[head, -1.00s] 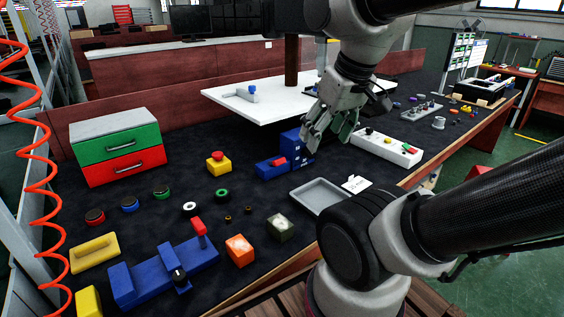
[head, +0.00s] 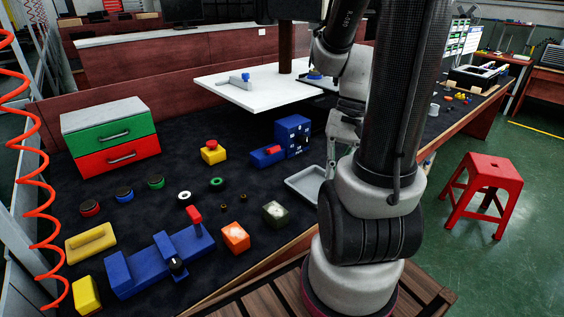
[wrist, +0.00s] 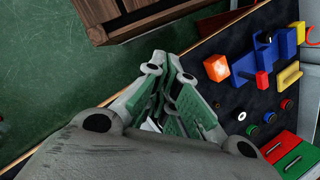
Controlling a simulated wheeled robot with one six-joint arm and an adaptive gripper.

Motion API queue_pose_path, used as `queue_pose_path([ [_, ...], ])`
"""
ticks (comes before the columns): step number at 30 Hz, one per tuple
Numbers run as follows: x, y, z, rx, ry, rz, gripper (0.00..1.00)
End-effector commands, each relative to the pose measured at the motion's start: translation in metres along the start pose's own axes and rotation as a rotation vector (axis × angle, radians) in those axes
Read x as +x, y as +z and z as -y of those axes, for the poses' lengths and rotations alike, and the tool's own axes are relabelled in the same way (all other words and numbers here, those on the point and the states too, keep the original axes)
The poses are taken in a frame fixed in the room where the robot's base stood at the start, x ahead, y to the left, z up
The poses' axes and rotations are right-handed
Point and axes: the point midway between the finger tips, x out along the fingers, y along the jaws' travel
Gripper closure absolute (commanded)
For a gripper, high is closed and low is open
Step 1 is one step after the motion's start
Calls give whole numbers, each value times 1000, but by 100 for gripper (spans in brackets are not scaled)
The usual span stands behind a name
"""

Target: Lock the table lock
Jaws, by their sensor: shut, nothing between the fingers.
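A white raised table (head: 235,93) stands at the back. A small grey fitting with a blue knob (head: 245,79) sits on its top; I cannot tell for certain that this is the table lock. A long blue block (head: 150,263) with a red upright lever (head: 194,215) and a black knob lies at the front left of the dark bench. My gripper (head: 332,172) hangs fingers down by the right end of the grey tray, partly behind my arm. In the wrist view my gripper (wrist: 172,62) is shut and empty, apart from the bench objects.
A grey tray (head: 305,185), a blue box (head: 292,135), a red-buttoned yellow box (head: 213,152), an orange cube (head: 235,237) and a green-and-red drawer unit (head: 112,135) stand on the bench. A red stool (head: 484,180) stands on the floor at right.

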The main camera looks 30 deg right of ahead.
Motion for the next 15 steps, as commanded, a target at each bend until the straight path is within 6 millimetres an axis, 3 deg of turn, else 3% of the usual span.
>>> queue_pose_path([
  [3, 29, 0, 5, 182, -119, 131, 100],
  [8, 62, -4, 24, 439, -310, 284, 100],
  [15, 97, -41, 62, 866, -651, 469, 100],
])
